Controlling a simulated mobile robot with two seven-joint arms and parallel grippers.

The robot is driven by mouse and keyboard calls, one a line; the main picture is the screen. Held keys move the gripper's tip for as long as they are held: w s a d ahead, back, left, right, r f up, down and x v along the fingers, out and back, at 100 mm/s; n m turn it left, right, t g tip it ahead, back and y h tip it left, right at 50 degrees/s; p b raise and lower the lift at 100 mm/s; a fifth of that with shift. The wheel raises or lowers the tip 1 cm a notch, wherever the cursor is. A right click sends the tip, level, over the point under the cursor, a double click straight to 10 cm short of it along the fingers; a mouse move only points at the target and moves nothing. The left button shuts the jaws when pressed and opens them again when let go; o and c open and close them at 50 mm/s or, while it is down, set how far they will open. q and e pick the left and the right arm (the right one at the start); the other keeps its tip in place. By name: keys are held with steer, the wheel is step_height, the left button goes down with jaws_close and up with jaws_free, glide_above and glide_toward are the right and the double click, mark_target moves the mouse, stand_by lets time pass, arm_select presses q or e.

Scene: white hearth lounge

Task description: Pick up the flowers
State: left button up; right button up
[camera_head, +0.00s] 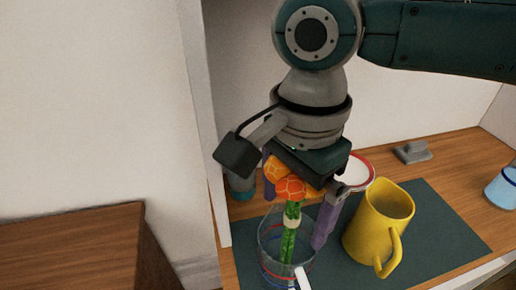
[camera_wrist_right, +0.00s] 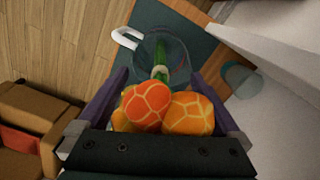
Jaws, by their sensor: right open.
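The flowers (camera_head: 290,188) have orange patterned heads and green stems with a pale band. They stand in a clear glass mug (camera_head: 262,247) with coloured rings and a white handle. My right gripper (camera_head: 298,215) points down over the flowers, with one purple finger on each side of the heads. It is open. In the right wrist view, the orange heads (camera_wrist_right: 146,108) sit between the fingers, close to the palm, and the mug (camera_wrist_right: 178,49) lies beyond them. I cannot tell whether a finger touches the flowers. My left gripper is not in view.
A yellow pitcher (camera_head: 372,228) stands just right of the mug on a dark mat (camera_head: 445,232). A red-rimmed white dish (camera_head: 358,168) is partly hidden behind my gripper. A grey object (camera_head: 412,152) and a blue cup (camera_head: 503,188) are farther right. A white wall edge (camera_head: 205,120) rises close left.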

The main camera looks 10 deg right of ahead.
steer(key=shift+f, duration=0.1)
steer(key=shift+c, duration=0.2)
jaws_close()
stand_by(0.5)
